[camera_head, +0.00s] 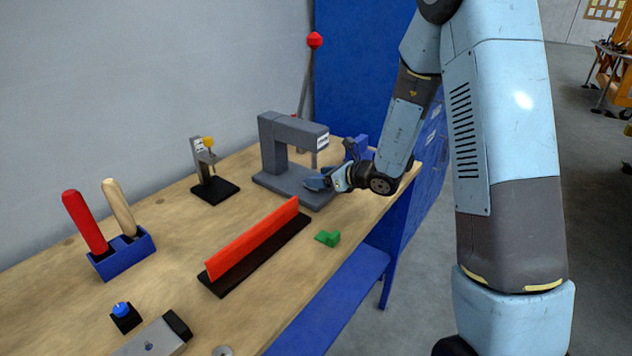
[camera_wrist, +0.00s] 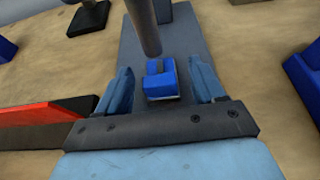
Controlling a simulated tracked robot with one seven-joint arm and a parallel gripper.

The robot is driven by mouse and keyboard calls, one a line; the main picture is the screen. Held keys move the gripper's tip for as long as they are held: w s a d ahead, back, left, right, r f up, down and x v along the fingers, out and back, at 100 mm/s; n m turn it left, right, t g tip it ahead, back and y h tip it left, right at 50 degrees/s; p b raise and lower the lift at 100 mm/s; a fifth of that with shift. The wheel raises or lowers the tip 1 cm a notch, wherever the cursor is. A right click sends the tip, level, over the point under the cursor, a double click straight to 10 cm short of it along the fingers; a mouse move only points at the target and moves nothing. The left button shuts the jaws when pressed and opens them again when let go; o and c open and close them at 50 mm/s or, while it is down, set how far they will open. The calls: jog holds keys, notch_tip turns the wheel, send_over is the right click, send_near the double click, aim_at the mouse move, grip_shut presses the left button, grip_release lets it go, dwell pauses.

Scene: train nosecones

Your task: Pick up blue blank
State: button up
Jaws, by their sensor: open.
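The blue blank (camera_wrist: 160,82) is a small blue block with a notch in its top. In the wrist view it sits on the grey base of the press (camera_wrist: 188,42), close below the round grey ram (camera_wrist: 144,25). My gripper (camera_wrist: 164,84) is open, with one finger on each side of the blank and visible gaps between. In the head view my gripper (camera_head: 318,183) is low over the press base (camera_head: 290,187), and the blank cannot be made out there.
A red fence (camera_head: 252,241) on a black base lies left of my gripper. A green block (camera_head: 328,238) is on the bench front. A blue vise-like object (camera_head: 357,148) stands behind my arm. The press frame (camera_head: 290,134) rises over the base.

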jog(key=shift+w+a+f, duration=0.2)
jog(key=shift+w+a, duration=0.1)
jog(key=shift+a, duration=0.05)
jog(key=shift+c, duration=0.3)
jog(key=c, duration=1)
jog(key=shift+r, duration=0.1)
